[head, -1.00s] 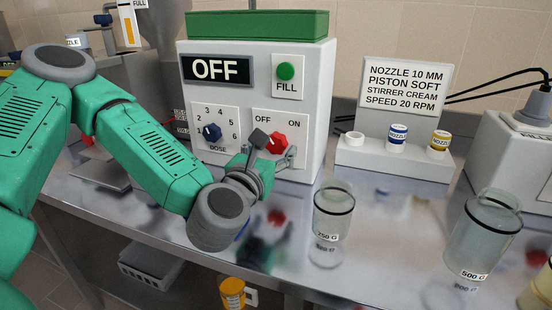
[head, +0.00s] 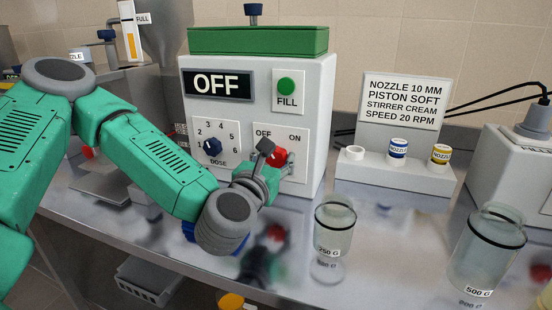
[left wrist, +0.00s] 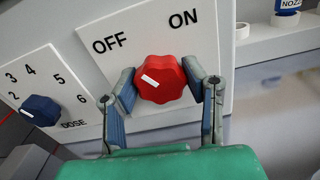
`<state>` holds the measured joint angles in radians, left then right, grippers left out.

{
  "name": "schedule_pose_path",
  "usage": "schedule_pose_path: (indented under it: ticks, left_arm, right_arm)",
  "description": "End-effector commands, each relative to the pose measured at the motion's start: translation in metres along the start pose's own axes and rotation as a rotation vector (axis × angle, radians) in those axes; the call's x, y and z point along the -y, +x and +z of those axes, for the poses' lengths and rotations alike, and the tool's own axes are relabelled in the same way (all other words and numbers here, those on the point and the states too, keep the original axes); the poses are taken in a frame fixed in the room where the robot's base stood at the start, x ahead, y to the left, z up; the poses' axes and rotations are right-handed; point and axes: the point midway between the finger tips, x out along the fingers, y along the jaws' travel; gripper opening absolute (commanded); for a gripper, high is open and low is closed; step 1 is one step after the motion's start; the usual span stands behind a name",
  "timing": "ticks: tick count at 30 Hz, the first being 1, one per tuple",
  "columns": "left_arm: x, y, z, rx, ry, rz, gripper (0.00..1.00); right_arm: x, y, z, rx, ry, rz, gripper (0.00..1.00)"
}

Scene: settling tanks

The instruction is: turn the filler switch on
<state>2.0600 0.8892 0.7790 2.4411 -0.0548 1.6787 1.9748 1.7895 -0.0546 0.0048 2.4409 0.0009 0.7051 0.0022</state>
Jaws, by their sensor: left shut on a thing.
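The red filler switch (head: 278,157) is a lobed knob on the white machine's front panel, below the words OFF and ON. In the left wrist view the red switch (left wrist: 166,92) has its white mark on the OFF side. The machine's display (head: 217,85) reads OFF. My left gripper (head: 272,160) is at the switch and partly hides it in the head view. In the left wrist view its two fingers stand on either side of the knob, shut on it. My right gripper is not in view.
The blue dose knob (head: 212,147) sits left of the switch, and the green fill button (head: 287,84) above it. A glass beaker (head: 334,230) stands on the steel bench in front right. A nozzle stand (head: 395,180) and a larger beaker (head: 485,255) are farther right.

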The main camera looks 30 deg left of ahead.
Motion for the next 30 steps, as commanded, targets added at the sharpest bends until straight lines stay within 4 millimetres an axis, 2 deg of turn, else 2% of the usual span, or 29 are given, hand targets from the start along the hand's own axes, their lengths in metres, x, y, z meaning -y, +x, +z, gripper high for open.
schedule_pose_path:
  ticks: [11, 30]
  left_arm:
    - [0.000, 0.000, -0.003, -0.009, 0.225, 0.001, 0.10]
    - [0.001, 0.000, -0.004, -0.012, 0.831, -0.004, 0.10]
  right_arm:
    - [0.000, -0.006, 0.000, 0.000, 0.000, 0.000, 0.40]
    - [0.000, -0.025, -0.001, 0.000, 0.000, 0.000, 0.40]
